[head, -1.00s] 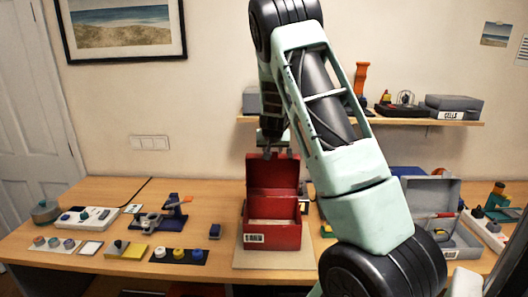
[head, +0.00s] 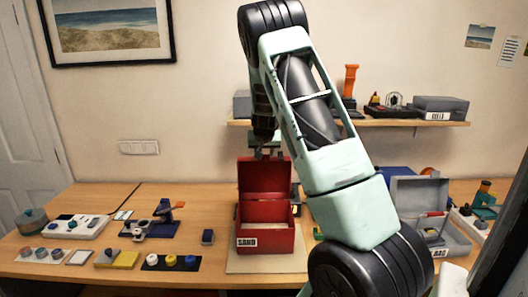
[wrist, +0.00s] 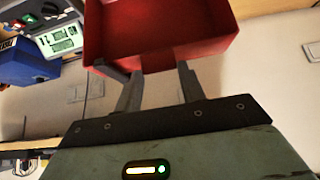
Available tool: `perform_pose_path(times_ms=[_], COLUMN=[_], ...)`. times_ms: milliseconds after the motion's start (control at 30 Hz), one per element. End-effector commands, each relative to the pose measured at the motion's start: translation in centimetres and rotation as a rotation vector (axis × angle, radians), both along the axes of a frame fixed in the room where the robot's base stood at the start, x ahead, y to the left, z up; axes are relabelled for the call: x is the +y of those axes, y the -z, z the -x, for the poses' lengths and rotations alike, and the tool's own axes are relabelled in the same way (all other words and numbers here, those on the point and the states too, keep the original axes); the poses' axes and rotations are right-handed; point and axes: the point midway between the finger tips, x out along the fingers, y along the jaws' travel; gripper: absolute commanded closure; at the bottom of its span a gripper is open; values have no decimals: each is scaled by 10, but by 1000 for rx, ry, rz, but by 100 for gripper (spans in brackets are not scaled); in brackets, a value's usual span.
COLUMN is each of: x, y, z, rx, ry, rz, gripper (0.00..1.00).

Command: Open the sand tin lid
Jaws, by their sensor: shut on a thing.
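The red sand tin (head: 280,240), with a SAND label on its front, stands on a pale mat on the table in the head view. Its red lid (head: 265,175) is raised, roughly upright at the tin's back, and the tin's opening shows. The lid also fills the upper middle of the wrist view (wrist: 165,35). My gripper (head: 264,150) is at the lid's top edge, partly hidden by my arm. In the wrist view my gripper (wrist: 158,82) has its two fingers up against the lid's edge and is shut on it. The exact contact is hard to make out.
A grey open box (head: 420,190) stands right of my arm. A wall shelf (head: 390,123) with a grey cells box (head: 440,108) is behind. Small parts and a blue clamp-like device (head: 165,225) lie left of the tin. My arm hides some table to the right.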

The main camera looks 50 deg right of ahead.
Motion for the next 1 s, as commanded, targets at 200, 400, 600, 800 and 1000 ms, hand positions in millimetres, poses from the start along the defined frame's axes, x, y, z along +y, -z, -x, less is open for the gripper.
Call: perform_pose_path(times_ms=[200, 400, 600, 800, 1000], x=[6, 6, 7, 7, 5], y=[12, 12, 12, 12, 9], z=[3, 3, 3, 2, 2], rx=[20, 20, 20, 20, 15], ry=[-4, -5, -5, -5, -5], rz=[-20, -20, -20, -20, -15], gripper=[100, 100, 100, 100, 38])
